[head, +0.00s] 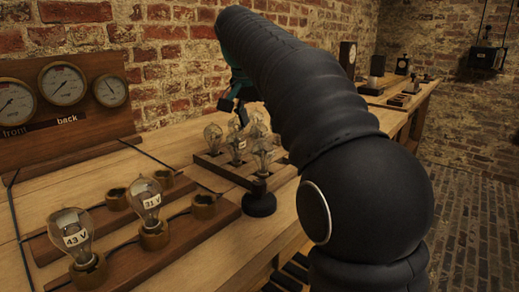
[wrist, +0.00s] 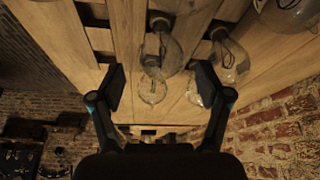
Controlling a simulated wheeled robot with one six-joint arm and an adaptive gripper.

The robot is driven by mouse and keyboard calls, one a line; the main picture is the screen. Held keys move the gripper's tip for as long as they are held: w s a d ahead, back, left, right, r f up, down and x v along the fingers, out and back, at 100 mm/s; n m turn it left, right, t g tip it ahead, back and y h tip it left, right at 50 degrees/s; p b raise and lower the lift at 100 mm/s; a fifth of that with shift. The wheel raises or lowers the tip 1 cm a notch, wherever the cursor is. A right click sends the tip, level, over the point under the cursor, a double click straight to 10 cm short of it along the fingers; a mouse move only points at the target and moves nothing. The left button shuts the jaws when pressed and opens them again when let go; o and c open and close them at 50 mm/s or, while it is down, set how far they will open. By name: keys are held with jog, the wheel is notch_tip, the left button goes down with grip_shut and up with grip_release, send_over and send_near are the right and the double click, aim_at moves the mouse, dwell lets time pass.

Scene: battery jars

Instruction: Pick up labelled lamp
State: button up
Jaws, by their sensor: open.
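Several clear glass lamps stand in a low wooden rack (head: 225,172) in the head view; one rack lamp (head: 237,145) carries a pale label too small to read. My gripper (head: 238,104) is above the rack's far side, partly hidden by my arm. In the wrist view my gripper (wrist: 160,84) is open and empty, with a lamp bulb (wrist: 152,92) appearing between its fingers; I cannot tell the depth gap. Another lamp (wrist: 228,60) shows near the right finger. Lamps labelled 43 V (head: 72,236) and 31 V (head: 147,203) stand upright in sockets at the left.
A wooden panel with round gauges (head: 63,84), marked front and back, stands at the back left. Empty sockets (head: 204,206) sit on the boards. A black round-based piece (head: 259,203) stands before the rack. Another bench (head: 400,98) lies behind, by the brick wall.

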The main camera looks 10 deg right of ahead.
jog(key=x, duration=0.3)
jog(key=shift+a, duration=0.1)
jog(key=shift+r, duration=0.1)
jog(key=c, duration=1.2)
